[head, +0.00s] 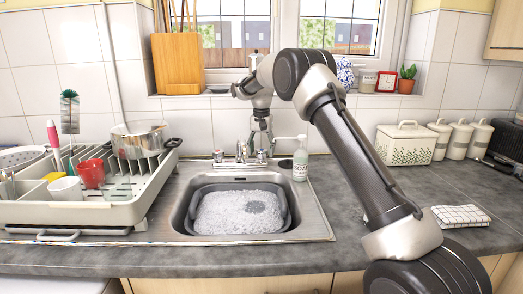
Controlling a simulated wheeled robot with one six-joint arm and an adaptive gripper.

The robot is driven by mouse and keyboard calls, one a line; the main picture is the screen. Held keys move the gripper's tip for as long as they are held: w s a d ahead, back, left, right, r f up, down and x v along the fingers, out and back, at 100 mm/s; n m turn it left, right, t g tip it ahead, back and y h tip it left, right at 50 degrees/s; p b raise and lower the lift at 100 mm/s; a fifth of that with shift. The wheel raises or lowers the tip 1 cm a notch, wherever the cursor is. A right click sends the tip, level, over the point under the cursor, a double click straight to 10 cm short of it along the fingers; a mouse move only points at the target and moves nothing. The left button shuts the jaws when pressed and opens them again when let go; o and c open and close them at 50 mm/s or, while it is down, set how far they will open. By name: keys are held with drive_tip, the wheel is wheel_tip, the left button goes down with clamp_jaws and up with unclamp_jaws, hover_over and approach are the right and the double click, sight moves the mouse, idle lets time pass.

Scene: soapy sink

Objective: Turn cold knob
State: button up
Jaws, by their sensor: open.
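The tap (240,152) stands behind the sink with a knob on each side. The left knob (218,155) is clear to see and shows a small reddish mark. The right knob (262,157) is partly hidden by my gripper; no colour mark on it can be made out, so I cannot read which is cold by label. My gripper (261,147) points down at the right knob, open. It is too small in the view to tell whether its fingers touch the knob or stand around it.
A soap bottle (300,160) stands close right of the gripper. The sink (318,228) holds a grey basin (289,208) of suds. A dish rack (105,212) fills the left counter. A folded cloth (460,216) lies on the right counter, with free room around it.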

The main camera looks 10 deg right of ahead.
drive_tip(key=c, duration=1)
drive_tip(key=shift+c, duration=0.2)
drive_tip(key=shift+n, duration=0.3)
drive_tip(key=shift+d+n, duration=0.1)
drive_tip(key=shift+n, duration=2.3)
drive_tip(key=o, duration=1)
drive_tip(key=shift+o, duration=0.2)
